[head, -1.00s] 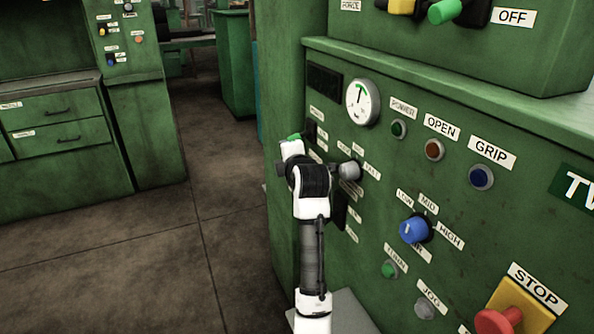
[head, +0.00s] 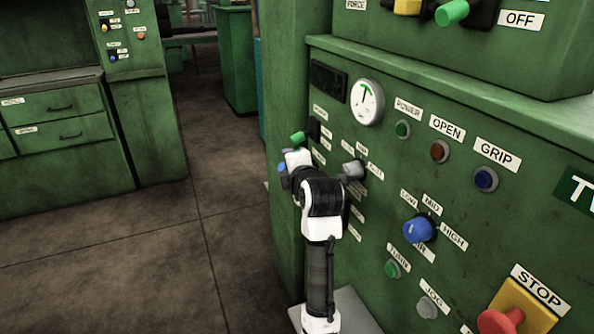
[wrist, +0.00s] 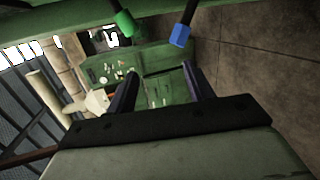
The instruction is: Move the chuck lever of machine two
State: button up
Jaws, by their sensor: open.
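Machine two is the green panel with a cut-off "TW" sign (head: 582,192) at right. On its left part a lever with a green handle (head: 297,137) and one with a blue handle (head: 281,167) stick out; their labels are too small to read, so I cannot tell which is the chuck lever. My gripper is at these levers in the head view, its fingers hidden behind my white and black wrist. In the wrist view my gripper (wrist: 160,78) is open and empty. The green handle (wrist: 125,22) and blue handle (wrist: 181,35) show beyond the fingertips, apart from them.
A grey knob (head: 353,170) sits close right of my wrist. A gauge (head: 367,102), a blue knob (head: 418,229) and a red STOP button (head: 500,321) are on the same panel. Open floor (head: 200,240) lies to the left, before green cabinets (head: 65,120).

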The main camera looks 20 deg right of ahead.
jog(key=shift+s+d, duration=0.35)
jog(key=shift+s, duration=0.3)
jog(key=shift+s+d, duration=0.35)
jog(key=shift+s, duration=0.25)
jog(key=shift+a, duration=0.15)
